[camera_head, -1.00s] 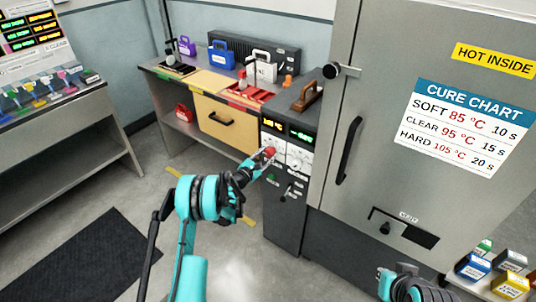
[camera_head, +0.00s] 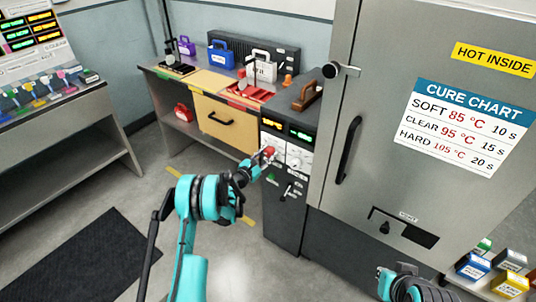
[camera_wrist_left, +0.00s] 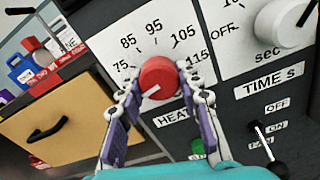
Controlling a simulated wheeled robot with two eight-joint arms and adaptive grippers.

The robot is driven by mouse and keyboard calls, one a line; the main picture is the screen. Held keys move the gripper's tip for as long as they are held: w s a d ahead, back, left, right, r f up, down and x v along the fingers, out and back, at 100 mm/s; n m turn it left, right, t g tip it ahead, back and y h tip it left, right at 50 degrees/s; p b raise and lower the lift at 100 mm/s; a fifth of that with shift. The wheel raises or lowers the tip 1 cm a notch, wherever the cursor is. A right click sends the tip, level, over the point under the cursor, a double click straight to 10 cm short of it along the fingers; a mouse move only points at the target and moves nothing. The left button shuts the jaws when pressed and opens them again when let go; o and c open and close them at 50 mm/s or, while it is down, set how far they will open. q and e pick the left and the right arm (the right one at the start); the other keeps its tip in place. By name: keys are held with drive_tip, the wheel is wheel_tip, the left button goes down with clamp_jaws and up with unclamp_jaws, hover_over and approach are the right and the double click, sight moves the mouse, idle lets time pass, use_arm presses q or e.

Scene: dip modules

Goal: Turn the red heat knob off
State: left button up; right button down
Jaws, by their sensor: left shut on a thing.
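The red heat knob (camera_wrist_left: 159,77) is on the white dial plate (camera_wrist_left: 122,46) of the dark control panel, with 85, 95, 105 and 115 marks around it. Its white pointer line is turned to the lower left, away from those numbers. The knob also shows in the head view (camera_head: 268,151). My left gripper (camera_wrist_left: 160,93) is shut on the knob, one finger on each side. In the head view my left gripper (camera_head: 261,160) reaches the panel from the left. My right gripper (camera_head: 390,283) is partly seen at the bottom edge; its jaw state is unclear.
A grey time knob (camera_wrist_left: 285,22) and a fan switch (camera_wrist_left: 262,140) are right of the heat knob. A green button (camera_wrist_left: 198,146) is below it. The oven door (camera_head: 380,80) stands right of the panel; a drawer (camera_head: 222,122) is at the left.

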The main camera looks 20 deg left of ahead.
use_arm(q)
drive_tip(key=o, duration=1.2)
drive_tip(key=v, duration=1.2)
